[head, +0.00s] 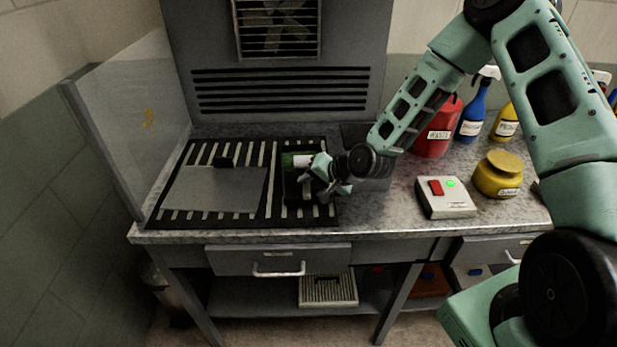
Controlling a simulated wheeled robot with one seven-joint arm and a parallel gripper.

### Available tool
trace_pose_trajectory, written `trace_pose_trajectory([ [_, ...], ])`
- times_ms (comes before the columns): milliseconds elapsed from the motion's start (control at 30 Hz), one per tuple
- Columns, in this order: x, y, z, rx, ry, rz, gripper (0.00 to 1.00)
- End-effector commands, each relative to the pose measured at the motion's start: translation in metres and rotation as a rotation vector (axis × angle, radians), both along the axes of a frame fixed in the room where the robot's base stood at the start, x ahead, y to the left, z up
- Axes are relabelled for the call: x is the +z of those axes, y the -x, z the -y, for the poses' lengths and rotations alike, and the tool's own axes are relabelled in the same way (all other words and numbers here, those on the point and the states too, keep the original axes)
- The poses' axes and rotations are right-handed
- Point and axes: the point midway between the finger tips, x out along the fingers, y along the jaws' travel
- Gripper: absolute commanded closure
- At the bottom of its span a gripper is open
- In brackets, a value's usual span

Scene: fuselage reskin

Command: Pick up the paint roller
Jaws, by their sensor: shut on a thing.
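The paint roller shows as a small white piece (303,161) on the dark slatted grate, just left of my gripper's fingers. The rest of it is hidden behind the gripper. My gripper (322,176) is low over the right part of the grate and shut on the roller. I cannot tell whether the roller is lifted clear of the surface. A green patch (290,159) shows at its left, in or on a dark tray.
A control box (446,197) with a red switch and green light, a yellow jar (497,176), a red container (436,138) and bottles stand right. A clear screen (135,125) borders the left.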

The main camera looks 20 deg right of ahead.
Motion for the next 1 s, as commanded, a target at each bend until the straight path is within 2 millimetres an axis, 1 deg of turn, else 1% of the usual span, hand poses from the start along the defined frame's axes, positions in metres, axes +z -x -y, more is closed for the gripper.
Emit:
trace_pose_trajectory([
  [167,0.016,0.011,-0.004,0.001,0.0,0.001,1.0],
  [267,0.024,0.025,-0.009,0.004,0.0,0.0,1.0],
  [700,0.07,0.112,-0.037,0.005,0.001,-0.001,1.0],
  [800,0.077,0.121,-0.04,0.002,-0.002,-0.003,1.0],
  [1000,0.08,0.13,-0.043,0.001,0.001,0.0,1.0],
])
